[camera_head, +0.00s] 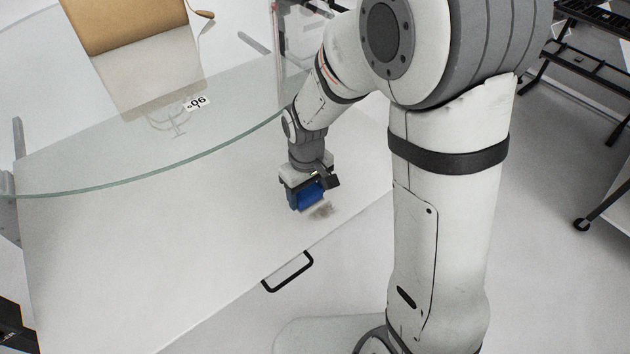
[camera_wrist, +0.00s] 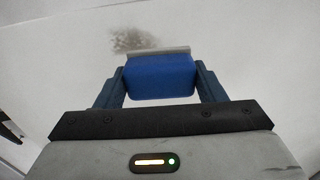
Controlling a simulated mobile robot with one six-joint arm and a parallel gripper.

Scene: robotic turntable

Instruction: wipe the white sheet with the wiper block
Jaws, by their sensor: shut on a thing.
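The white sheet (camera_head: 180,240) is a large flat board with a black handle on its near edge. A brownish-grey smudge (camera_head: 322,211) marks it near that edge; the smudge also shows in the wrist view (camera_wrist: 130,39). My gripper (camera_head: 304,194) is shut on the blue wiper block (camera_head: 311,196), which has a pale strip along its far side. In the wrist view the block (camera_wrist: 160,77) sits between both fingers, just beside the smudge and partly over its lower edge. The block is at or close to the sheet; I cannot tell whether it touches.
A curved glass panel (camera_head: 150,165) with a "90" label (camera_head: 196,103) hangs over the sheet's far part. A tan chair (camera_head: 125,25) shows through behind it. The black handle (camera_head: 288,271) sticks out at the near edge. The sheet's left part is bare.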

